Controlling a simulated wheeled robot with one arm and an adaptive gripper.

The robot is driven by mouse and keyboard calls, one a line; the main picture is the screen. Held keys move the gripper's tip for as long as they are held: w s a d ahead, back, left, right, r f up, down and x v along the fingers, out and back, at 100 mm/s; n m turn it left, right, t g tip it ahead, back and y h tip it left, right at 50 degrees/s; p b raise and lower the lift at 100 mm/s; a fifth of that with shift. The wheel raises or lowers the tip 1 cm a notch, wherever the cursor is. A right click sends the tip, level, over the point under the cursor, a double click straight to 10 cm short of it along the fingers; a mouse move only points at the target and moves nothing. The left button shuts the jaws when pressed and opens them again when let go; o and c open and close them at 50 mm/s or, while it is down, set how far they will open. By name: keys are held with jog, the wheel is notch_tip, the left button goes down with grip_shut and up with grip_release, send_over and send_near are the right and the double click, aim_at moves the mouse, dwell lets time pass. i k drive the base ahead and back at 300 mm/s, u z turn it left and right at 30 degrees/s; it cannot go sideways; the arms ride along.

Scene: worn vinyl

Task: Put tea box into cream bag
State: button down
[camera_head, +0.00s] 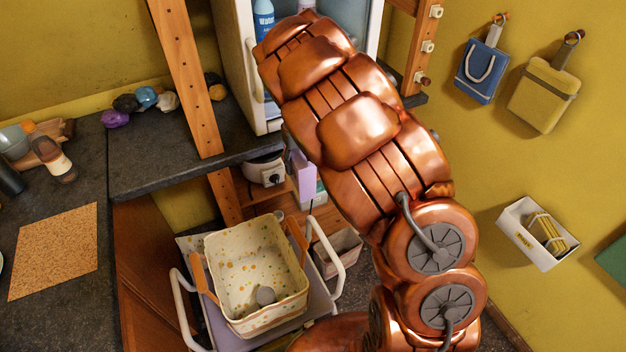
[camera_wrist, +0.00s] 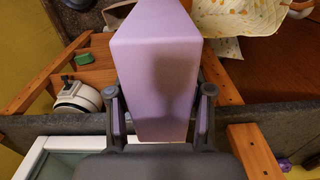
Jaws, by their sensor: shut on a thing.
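The tea box appears to be the lilac box (camera_wrist: 155,75), large and close in the wrist view. My gripper (camera_wrist: 160,95) is shut on it, with one finger on each side. In the head view a lilac box (camera_head: 302,178) shows beside my arm, which hides my gripper there. The cream bag (camera_head: 268,317) has orange spots and brown handles. It stands open, below and left of the lilac box, with a round grey thing inside. Part of its spotted cloth (camera_wrist: 248,18) shows at the top of the wrist view, apart from the box.
The bag stands on a grey cart (camera_head: 214,325) with white rails. A dark counter (camera_head: 150,170) and a wooden post (camera_head: 185,75) are to the left. An open white fridge (camera_head: 238,60) is behind my arm. A small bin (camera_head: 338,252) sits right of the cart.

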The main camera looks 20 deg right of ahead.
aim_at(254, 273)
jog(key=u, duration=2)
jog(key=k, duration=0.75)
